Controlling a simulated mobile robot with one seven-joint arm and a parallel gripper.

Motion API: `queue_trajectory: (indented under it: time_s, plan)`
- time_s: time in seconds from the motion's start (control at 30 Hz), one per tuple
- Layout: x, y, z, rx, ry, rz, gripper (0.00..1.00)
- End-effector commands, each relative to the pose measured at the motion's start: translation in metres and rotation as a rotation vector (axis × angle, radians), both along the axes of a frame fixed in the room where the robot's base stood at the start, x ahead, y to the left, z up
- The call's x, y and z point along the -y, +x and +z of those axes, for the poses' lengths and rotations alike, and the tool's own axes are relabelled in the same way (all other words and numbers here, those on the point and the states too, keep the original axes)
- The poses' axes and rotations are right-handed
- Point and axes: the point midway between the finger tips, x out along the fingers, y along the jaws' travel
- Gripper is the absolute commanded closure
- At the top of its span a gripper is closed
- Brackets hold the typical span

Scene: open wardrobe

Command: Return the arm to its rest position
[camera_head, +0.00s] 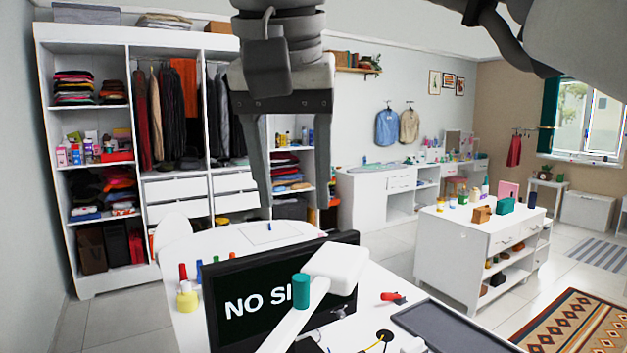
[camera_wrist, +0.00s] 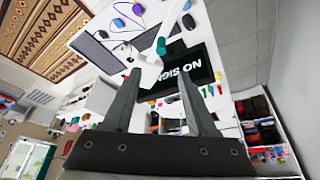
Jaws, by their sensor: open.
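My gripper (camera_head: 295,203) hangs from the top middle of the head view with its two grey fingers pointing down. The fingers are spread wide apart, and nothing is between them. It is in the air above and behind the monitor, in front of the open wardrobe. In the wrist view my gripper (camera_wrist: 160,78) also shows open, with its fingers reaching towards the desk. No object is held. Part of my arm crosses the top right of the head view.
A monitor (camera_head: 225,335) with "NO SI" visible and a white lamp (camera_head: 338,262) stand on the white desk below. A green cylinder (camera_head: 301,291) is by the lamp. The wardrobe (camera_head: 88,283) is behind. A white island (camera_head: 445,265) stands right, with open floor around it.

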Motion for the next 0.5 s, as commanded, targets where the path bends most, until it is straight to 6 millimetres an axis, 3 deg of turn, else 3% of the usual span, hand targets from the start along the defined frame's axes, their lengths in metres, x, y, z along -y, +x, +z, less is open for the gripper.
queue_trajectory:
  time_s: [0.17,0.3,0.5]
  plan:
    - [0.011,0.005,-0.013,0.009,0.003,0.006,0.42]
    - [0.037,0.011,-0.042,0.030,0.002,0.025,0.42]
    - [0.076,0.003,-0.096,0.044,-0.016,0.054,0.42]
